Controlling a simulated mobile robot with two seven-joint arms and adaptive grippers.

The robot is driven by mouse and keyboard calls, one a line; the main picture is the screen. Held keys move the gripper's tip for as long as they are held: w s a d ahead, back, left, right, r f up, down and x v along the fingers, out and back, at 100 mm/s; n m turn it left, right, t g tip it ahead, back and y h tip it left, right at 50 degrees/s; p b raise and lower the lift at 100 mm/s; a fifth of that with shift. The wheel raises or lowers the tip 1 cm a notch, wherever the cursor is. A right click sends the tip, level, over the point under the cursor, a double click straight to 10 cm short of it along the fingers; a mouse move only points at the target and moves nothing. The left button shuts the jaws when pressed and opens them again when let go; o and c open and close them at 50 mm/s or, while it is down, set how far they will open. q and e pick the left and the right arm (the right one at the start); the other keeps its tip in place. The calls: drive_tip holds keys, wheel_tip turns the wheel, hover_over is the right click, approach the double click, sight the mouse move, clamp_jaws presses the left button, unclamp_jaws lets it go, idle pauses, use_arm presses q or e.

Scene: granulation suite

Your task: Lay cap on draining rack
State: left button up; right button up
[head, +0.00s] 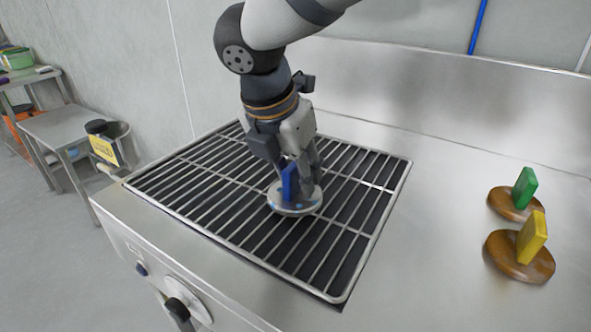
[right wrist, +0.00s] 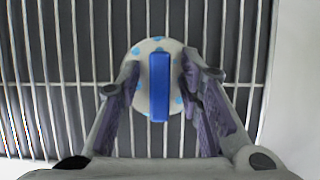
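The cap is a pale round disc with light blue spots (head: 296,208) and an upright blue bar handle (right wrist: 159,87). It lies flat on the wire draining rack (head: 345,290), handle up, and appears to rest on the bars. My right gripper (right wrist: 160,78) is directly above the cap, pointing down. Its fingers stand on either side of the blue handle, with a visible gap on both sides in the right wrist view, so it is open around the handle. In the head view the right gripper (head: 295,180) partly hides the handle. My left gripper is not in view.
Two brown discs stand on the steel counter at right, one with a green handle (head: 524,187) and one with a yellow handle (head: 531,237). The steel counter (head: 440,270) between them and the rack is clear. A wall rises behind. A side table (head: 62,125) stands far left.

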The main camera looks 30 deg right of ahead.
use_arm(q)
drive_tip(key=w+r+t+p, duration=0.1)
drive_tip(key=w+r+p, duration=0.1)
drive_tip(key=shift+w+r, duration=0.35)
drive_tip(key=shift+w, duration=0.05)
use_arm(e)
drive_tip(key=v, duration=1.2)
